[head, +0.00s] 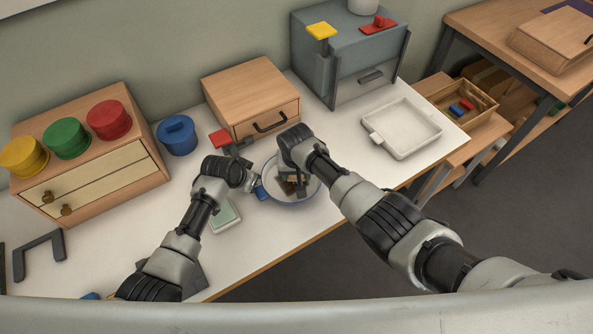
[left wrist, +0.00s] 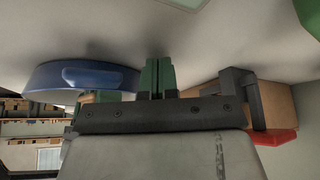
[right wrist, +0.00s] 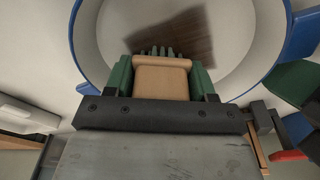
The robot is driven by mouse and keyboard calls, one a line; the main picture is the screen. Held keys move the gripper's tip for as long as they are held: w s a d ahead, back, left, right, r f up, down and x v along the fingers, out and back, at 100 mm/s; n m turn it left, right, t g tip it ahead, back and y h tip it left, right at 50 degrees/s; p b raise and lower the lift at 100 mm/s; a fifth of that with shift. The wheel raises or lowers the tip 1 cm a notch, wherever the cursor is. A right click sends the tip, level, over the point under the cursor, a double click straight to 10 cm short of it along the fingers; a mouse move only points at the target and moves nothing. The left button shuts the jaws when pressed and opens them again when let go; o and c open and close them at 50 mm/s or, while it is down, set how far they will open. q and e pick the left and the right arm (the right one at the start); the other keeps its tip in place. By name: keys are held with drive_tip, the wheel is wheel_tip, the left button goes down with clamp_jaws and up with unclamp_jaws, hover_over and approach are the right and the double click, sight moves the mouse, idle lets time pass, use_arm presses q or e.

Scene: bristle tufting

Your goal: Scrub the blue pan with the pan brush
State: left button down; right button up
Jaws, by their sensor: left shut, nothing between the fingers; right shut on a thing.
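The blue pan (head: 312,198) stands on the white table, with a pale inside and a blue handle at its left. A brown patch (right wrist: 190,35) lies on its floor in the right wrist view. My right gripper (head: 293,182) is shut on the pan brush, whose tan block (right wrist: 162,78) shows between the green fingers, over the inside of the pan. Its bristle tips point to the brown patch; I cannot tell whether they touch. My left gripper (left wrist: 157,78) is shut and empty close to the pan's handle side. The pan's blue wall (left wrist: 80,75) appears beside its fingers.
A red-topped dark stand (head: 219,138) is behind my left gripper. A wooden drawer box (head: 250,85), blue lidded pot (head: 177,135) and drawer chest (head: 95,165) stand behind. A white tray (head: 402,130) is right of the pan. The table's front edge is close to the pan.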

sight(288, 179)
drive_tip(key=shift+s+a, duration=0.45)
drive_tip(key=shift+a, duration=0.35)
drive_tip(key=shift+s+a, duration=0.45)
drive_tip(key=shift+a, duration=0.3)
drive_tip(key=shift+f, duration=0.1)
drive_tip(key=shift+d, duration=0.1)
drive_tip(key=shift+w+d+f, duration=0.1)
drive_tip(key=shift+w+d, duration=0.3)
drive_tip(key=shift+d, duration=0.35)
drive_tip(key=shift+w+d+f, duration=0.1)
drive_tip(key=shift+w+d, duration=0.25)
drive_tip(key=shift+d, duration=0.35)
drive_tip(key=shift+s+d, duration=0.2)
drive_tip(key=shift+d, duration=0.1)
drive_tip(key=shift+s+a, duration=0.65)
drive_tip(key=shift+a, duration=0.2)
drive_tip(key=shift+s+a+r, duration=0.15)
drive_tip(key=shift+s+a, duration=0.2)
drive_tip(key=shift+a, duration=0.45)
drive_tip(key=shift+w+d+r, duration=0.15)
drive_tip(key=shift+w+d, duration=0.1)
drive_tip(key=shift+w+d+r, duration=0.1)
drive_tip(key=shift+w+d, duration=0.35)
drive_tip(key=shift+d, duration=0.2)
drive_tip(key=shift+w+d+r, duration=0.1)
drive_tip(key=shift+w+d, duration=0.3)
drive_tip(key=shift+d, duration=0.25)
